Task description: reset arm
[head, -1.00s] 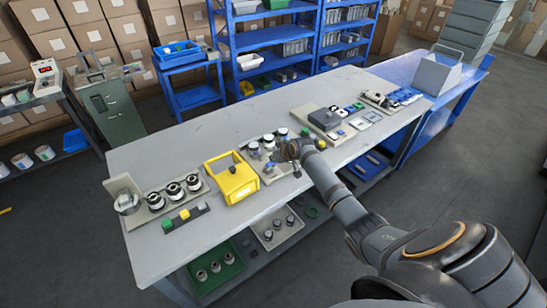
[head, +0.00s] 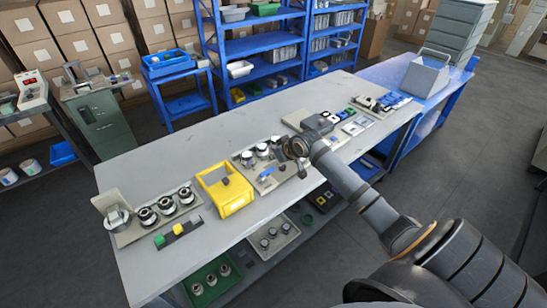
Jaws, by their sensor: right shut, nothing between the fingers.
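My right arm comes in from the lower right and reaches over the long grey workbench (head: 205,238). My right gripper (head: 299,167) is shut and empty at the right end of a beige fixture tray (head: 270,186) that holds several dark and silver rollers and a blue-handled part (head: 266,172). The wrist hides part of the bench behind it. I cannot tell the gap between gripper and tray. My left gripper is not in view.
A yellow bin (head: 236,200) and a tray of dark rollers (head: 147,216) stand to the left on the bench. Open bench lies along the far edge. Bins sit on a shelf below.

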